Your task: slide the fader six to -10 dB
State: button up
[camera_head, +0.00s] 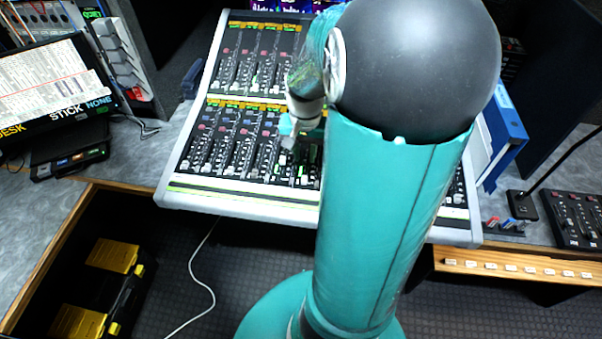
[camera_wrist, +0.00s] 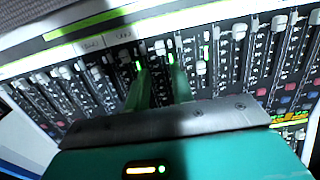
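The mixing console (camera_head: 190,185) has a lower bank of faders with pale caps; I cannot read channel numbers, so I cannot tell which is fader six. My gripper (camera_head: 287,130) is over the middle of this bank, partly hidden by my arm. In the wrist view my gripper (camera_wrist: 159,66) has two thin green fingers with a gap between them, and nothing is held. A pale fader cap (camera_wrist: 160,47) shows just beyond the gap. Whether the fingers touch the panel I cannot tell. Other fader caps (camera_wrist: 239,31) stand to either side at differing heights.
My arm hides the right part of the console. A blue binder (camera_head: 505,135) stands to its right, beside a small control panel (camera_head: 575,215). A monitor with printed sheets (camera_head: 50,80) is at left. A black and yellow case (camera_head: 112,255) lies below the desk.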

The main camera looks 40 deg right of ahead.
aim_at(304, 178)
notch_tip(304, 178, down, 9)
jog(key=shift+f, duration=0.1)
dwell(0.3)
grip_shut()
